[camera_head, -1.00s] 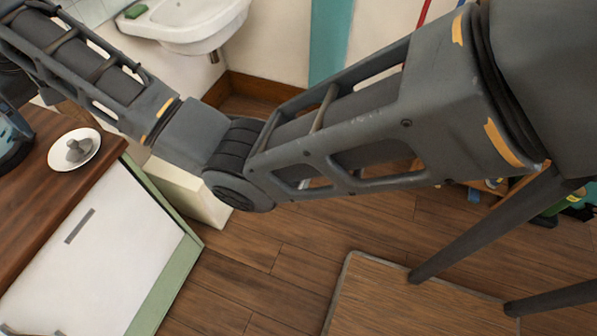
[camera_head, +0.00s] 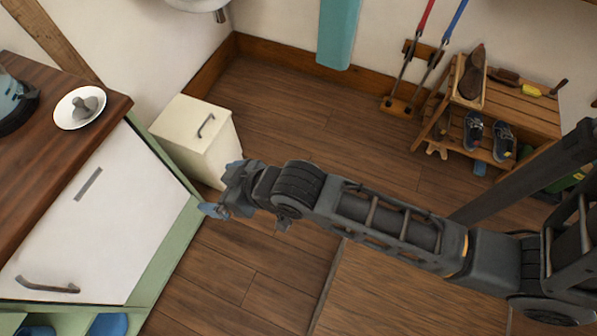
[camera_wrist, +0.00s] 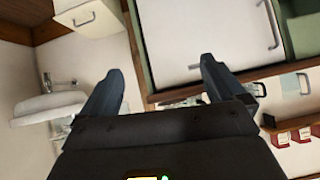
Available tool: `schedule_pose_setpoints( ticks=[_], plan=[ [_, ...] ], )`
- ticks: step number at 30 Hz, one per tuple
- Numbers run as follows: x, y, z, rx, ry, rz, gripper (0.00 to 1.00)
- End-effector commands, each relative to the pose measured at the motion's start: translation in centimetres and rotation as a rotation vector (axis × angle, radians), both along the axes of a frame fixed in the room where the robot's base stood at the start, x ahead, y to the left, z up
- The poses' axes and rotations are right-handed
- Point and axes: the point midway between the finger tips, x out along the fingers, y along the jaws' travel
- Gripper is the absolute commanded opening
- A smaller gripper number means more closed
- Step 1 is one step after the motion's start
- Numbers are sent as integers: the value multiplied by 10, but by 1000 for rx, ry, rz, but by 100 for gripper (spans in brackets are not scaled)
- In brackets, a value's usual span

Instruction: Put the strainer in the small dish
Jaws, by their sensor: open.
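The small dish (camera_head: 63,118) is white and round and stands on the brown wooden counter at the left of the head view. A small grey knobbed piece, which looks like the strainer (camera_head: 84,107), rests inside the dish, within its rim. My gripper (camera_head: 246,214) is open and empty, over the floor in front of the cabinet, to the right of the dish and apart from it. In the wrist view, the two fingers of my gripper (camera_wrist: 161,68) are spread with nothing between them. Neither strainer nor dish can be made out there.
The wooden counter (camera_head: 40,165) tops a cabinet with a white door (camera_head: 95,215). A cream bin-like box (camera_head: 195,140) stands by the wall. A wooden rack (camera_head: 510,110) with shoes is at the right. Floor between is clear. A white sink (camera_wrist: 45,105) shows in the wrist view.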

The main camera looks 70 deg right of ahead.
Motion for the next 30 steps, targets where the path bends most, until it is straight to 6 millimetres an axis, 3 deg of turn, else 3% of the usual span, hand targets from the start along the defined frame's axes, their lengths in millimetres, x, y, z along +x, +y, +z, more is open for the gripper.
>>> schedule_pose_setpoints(
  ticks=[1,8,12,18,24,30],
  plan=[
    [-26,-1,0,-3,-16,-2,96],
    [-113,-7,32,-23,-139,-9,96],
    [-161,-11,65,-41,-214,-8,96],
    [-217,-16,122,-68,-315,-5,96],
    [-245,-18,164,-85,-384,1,96],
    [-251,-19,176,-90,-405,2,96]
  ],
)
